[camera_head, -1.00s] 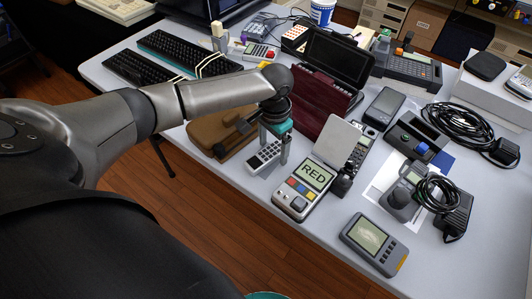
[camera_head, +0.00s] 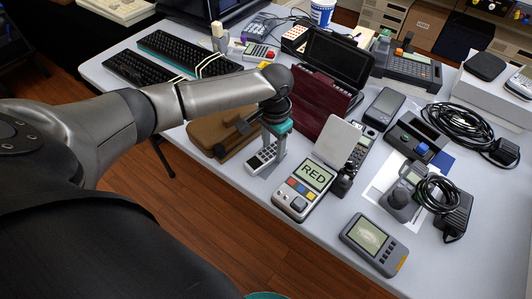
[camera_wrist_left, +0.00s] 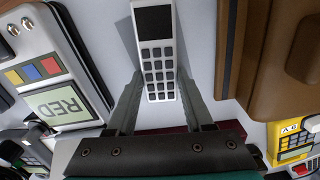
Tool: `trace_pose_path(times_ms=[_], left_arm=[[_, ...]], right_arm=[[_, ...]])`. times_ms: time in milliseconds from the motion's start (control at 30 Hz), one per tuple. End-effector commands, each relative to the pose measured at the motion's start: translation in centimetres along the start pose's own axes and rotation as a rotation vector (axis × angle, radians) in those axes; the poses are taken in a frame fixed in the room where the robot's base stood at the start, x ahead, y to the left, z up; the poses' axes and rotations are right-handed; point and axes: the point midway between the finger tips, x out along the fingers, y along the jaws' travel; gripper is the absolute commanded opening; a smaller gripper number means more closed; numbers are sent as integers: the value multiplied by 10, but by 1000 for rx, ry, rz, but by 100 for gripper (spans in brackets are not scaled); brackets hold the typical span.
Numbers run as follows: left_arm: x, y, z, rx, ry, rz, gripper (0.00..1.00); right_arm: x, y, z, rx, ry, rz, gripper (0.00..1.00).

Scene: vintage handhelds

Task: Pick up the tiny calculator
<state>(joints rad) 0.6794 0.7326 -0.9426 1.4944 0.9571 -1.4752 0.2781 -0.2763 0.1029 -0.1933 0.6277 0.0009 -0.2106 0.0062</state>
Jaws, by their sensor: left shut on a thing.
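The tiny calculator (camera_head: 261,160) is a small, light grey, narrow device with dark keys and a dark screen. It is at the table's near edge, beside the brown case; I cannot tell whether it touches the table. My left gripper (camera_head: 273,149) reaches down over it and is shut on it. In the left wrist view the calculator (camera_wrist_left: 157,52) stands between the two grey fingers (camera_wrist_left: 159,92), one along each side, with the screen end pointing away. My right gripper is not in view.
A grey device reading RED (camera_head: 304,189) lies close on the right, and a brown case (camera_head: 215,132) close on the left. A dark red open case (camera_head: 322,112) stands behind. A grey handheld (camera_head: 372,243) lies at the near right, with bare table around it.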

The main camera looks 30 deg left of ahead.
Motion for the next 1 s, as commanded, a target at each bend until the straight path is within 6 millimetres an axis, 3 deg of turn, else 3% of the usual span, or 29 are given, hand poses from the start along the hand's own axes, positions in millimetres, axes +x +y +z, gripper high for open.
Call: trace_pose_path(times_ms=[233, 367, 567, 800, 1000], left_arm=[[-1, 0, 0, 0, 1, 0, 0], [-11, 0, -1, 0, 2, 0, 0], [-56, -1, -2, 0, 6, -2, 0], [-126, -1, -1, 0, 5, -1, 0], [-172, 0, -1, -1, 4, 0, 0]], right_arm=[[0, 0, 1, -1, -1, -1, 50], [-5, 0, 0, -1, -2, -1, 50], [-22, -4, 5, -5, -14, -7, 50], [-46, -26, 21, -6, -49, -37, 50], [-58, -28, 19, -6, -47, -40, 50]])
